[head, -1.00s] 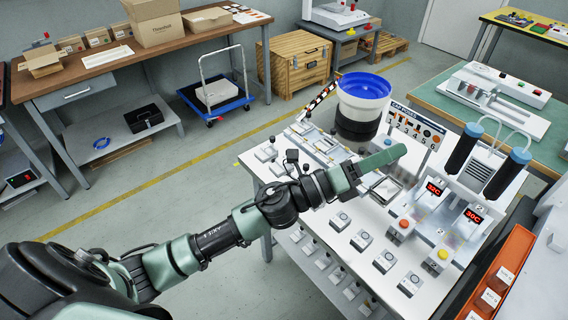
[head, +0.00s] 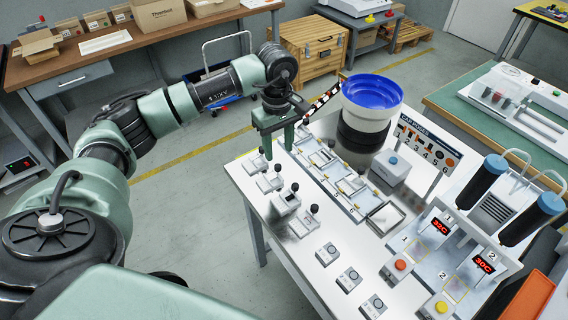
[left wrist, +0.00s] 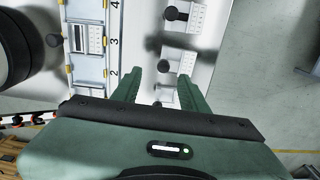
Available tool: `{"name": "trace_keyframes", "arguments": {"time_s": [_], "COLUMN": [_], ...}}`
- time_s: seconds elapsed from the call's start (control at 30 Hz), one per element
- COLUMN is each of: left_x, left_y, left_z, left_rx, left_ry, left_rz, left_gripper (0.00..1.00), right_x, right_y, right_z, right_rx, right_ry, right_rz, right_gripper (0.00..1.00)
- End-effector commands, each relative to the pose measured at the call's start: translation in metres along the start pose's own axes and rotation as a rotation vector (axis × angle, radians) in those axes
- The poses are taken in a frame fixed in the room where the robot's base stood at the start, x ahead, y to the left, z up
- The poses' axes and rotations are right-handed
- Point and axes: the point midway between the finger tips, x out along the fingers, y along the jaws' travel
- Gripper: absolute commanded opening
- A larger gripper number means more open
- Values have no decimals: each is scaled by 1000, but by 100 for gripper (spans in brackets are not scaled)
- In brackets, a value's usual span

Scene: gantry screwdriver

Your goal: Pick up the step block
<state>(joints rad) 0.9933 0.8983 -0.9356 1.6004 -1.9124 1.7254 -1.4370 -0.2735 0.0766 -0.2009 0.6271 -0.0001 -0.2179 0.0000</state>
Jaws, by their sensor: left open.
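Several small light-grey blocks with black knobs stand in a row along the table's left edge, including one (head: 286,202) in the head view. The left wrist view shows such blocks too, one (left wrist: 180,60) beyond my fingers and another partly between them. I cannot tell which is the step block. My left gripper (head: 277,150) is open and empty, pointing down over the far left end of the row. Its fingers also show in the left wrist view (left wrist: 156,86). Whether they reach down to a block is unclear. My right gripper is not in view.
A numbered rail of fixtures (head: 338,182) runs beside the blocks, with a blue-and-white bowl feeder (head: 368,106) behind it. Button boxes (head: 348,279) line the front.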

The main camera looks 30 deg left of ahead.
Motion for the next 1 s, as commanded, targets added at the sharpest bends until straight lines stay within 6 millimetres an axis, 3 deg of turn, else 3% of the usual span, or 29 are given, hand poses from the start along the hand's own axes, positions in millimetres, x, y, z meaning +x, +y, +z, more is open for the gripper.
{"name": "trace_keyframes", "arguments": {"time_s": [0.13,0.3,0.4,0.6,0.73,0.87,1.0], "left_x": [14,33,48,72,76,76,76], "left_y": [-4,-2,-1,0,1,1,1], "left_z": [-4,-2,-1,-1,-2,-2,-2], "left_rx": [1,0,0,0,0,0,0], "left_ry": [9,6,4,6,7,7,7], "left_rz": [-15,-14,-14,-11,-9,-9,-9], "left_gripper": [44,44,44,44,44,44,7], "right_x": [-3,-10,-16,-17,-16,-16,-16], "right_y": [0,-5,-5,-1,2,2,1], "right_z": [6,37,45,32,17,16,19], "right_rx": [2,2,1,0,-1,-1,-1], "right_ry": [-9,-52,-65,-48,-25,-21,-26], "right_rz": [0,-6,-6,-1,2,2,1], "right_gripper": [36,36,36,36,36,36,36]}}
